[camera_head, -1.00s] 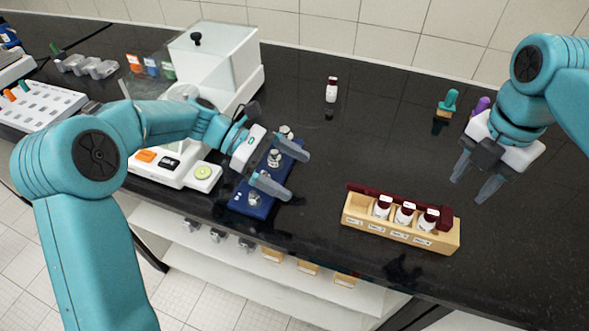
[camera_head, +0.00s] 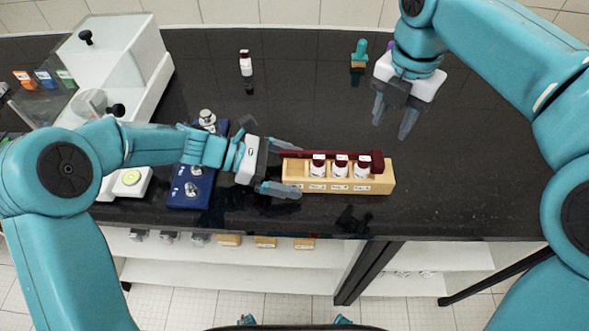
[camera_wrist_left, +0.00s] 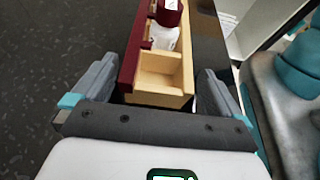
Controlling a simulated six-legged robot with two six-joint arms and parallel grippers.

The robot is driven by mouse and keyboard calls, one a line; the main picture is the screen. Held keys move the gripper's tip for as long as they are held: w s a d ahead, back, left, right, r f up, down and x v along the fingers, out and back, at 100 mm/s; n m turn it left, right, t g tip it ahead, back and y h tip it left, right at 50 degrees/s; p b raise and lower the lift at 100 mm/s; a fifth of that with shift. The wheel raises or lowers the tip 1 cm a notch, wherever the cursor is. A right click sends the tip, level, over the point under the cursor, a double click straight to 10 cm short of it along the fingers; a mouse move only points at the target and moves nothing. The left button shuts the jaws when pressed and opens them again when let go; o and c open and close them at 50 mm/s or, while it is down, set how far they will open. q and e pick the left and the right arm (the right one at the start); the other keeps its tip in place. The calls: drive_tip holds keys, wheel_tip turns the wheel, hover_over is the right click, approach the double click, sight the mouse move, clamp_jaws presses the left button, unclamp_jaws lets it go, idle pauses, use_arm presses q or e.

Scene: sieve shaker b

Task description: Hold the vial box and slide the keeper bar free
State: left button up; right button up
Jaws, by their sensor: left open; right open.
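The wooden vial box (camera_head: 338,188) stands on the black bench with three dark-red-capped white vials (camera_head: 341,168) in it. The dark red keeper bar (camera_head: 376,157) runs along its back side, with a thicker end at the right. My left gripper (camera_head: 298,169) is open at the box's left end, one finger behind and one in front. In the left wrist view, the box (camera_wrist_left: 163,92) and the bar (camera_wrist_left: 131,55) lie between the spread fingers (camera_wrist_left: 160,74); I cannot tell whether they touch. My right gripper (camera_head: 391,126) is open and empty, behind and above the box's right end.
A lone vial (camera_head: 246,64) and a teal-handled stamp-like object (camera_head: 360,56) stand at the back. The bench right of the box is clear.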

use_arm(q)
drive_tip(key=shift+d+f, duration=0.3)
drive_tip(key=shift+d, duration=0.3)
